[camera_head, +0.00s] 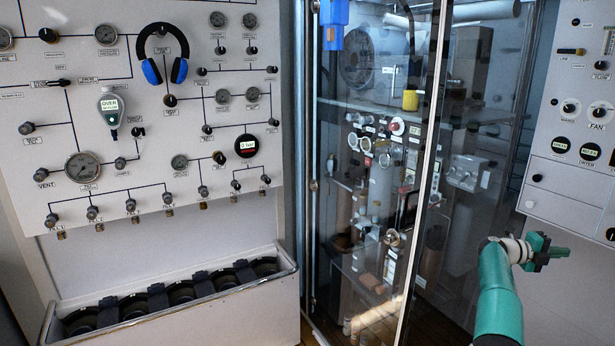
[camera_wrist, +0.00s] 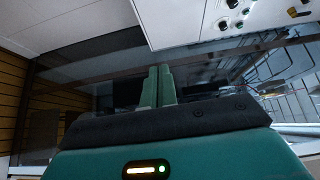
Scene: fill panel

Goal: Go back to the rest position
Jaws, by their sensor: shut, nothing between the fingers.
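A fill panel (camera_head: 120,110) with gauges, knobs and hanging headphones (camera_head: 164,55) stands at left, above a metal trough (camera_head: 170,312) with dark round openings. A glass-fronted cabinet (camera_head: 375,170) stands in the middle. A white panel (camera_head: 568,185) with drawers is at right.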

